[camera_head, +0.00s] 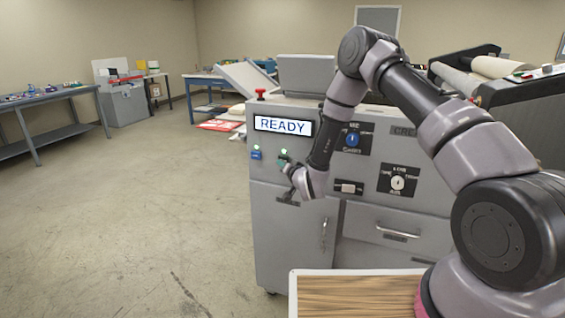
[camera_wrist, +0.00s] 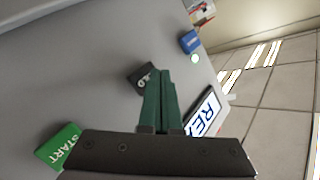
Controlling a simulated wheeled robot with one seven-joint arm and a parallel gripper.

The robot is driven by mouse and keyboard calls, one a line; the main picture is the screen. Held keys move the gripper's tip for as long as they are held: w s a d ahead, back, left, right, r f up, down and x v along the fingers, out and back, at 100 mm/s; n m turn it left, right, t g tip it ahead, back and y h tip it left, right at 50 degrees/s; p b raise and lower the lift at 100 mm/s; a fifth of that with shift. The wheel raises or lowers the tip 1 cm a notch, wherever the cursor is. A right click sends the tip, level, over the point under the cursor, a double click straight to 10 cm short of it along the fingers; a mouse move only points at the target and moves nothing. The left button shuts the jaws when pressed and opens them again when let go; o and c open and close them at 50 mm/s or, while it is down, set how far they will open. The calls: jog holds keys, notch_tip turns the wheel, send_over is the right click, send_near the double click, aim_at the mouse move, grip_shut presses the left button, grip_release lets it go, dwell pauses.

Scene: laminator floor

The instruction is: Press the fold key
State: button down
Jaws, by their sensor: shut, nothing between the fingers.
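The fold key is a dark key (camera_wrist: 139,73) with partly covered white letters in the wrist view, on the grey machine panel. My gripper (camera_wrist: 161,74) has green fingers closed together, with nothing between them. Its tips overlap the right part of the dark key in the picture; whether they touch it I cannot tell. In the head view my gripper (camera_head: 283,160) is at the machine's front panel, below the display, and the dark key cannot be made out there.
A blue key (camera_wrist: 189,41) with a lit green lamp beside it and a green START key (camera_wrist: 60,146) flank the dark key. The display (camera_head: 283,125) reads READY. A red knob (camera_head: 261,93) stands on top. A wooden board (camera_head: 355,295) lies in front.

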jog(key=s+a, duration=0.2)
jog(key=s, duration=0.3)
jog(key=shift+s, duration=0.35)
dwell(0.3)
